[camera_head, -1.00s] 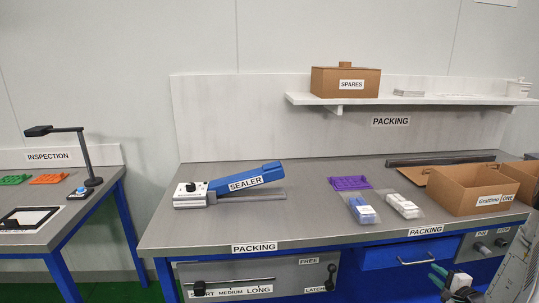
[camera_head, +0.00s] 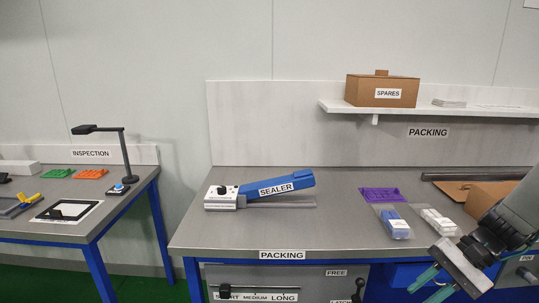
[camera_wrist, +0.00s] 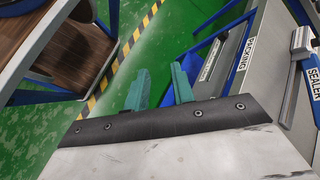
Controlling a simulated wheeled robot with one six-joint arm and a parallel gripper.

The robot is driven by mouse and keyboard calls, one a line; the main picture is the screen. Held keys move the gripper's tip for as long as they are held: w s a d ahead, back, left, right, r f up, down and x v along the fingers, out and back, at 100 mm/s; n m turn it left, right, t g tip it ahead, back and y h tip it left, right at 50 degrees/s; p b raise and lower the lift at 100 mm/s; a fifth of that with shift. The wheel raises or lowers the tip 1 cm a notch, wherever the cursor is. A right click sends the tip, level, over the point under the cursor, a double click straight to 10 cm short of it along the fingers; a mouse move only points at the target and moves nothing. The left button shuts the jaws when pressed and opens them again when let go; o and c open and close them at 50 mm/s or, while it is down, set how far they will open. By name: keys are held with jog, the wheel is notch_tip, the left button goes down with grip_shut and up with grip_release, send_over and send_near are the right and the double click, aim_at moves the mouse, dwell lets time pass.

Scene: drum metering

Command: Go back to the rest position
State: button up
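My gripper (camera_head: 432,283) is at the lower right of the head view, in front of the packing bench (camera_head: 340,232). Its two green fingers are apart with nothing between them. In the wrist view the fingers (camera_wrist: 160,90) also stand apart, with green floor behind them. My arm hides part of the cardboard box (camera_head: 480,192) at the right of the bench.
The blue sealer (camera_head: 290,186) stands on the packing bench. A purple tray (camera_head: 382,194) and bagged parts (camera_head: 395,224) lie to its right. The inspection bench (camera_head: 60,228) is at the left. A spares box (camera_head: 382,90) sits on the shelf. Floor shows between the benches.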

jog(key=s+a+r+n+t+h, duration=0.1)
jog(key=s+a+r+n+h, duration=0.2)
jog(key=s+r, duration=0.3)
jog(key=s+a+r+n+t+h, duration=0.1)
jog(key=s+a+r+n+h, duration=0.3)
jog(key=s+r+n+h, duration=0.1)
notch_tip(320, 180, up, 2)
jog(key=shift+s+r+h, duration=0.1)
jog(key=shift+s+h, duration=0.4)
jog(key=shift+s, duration=0.55)
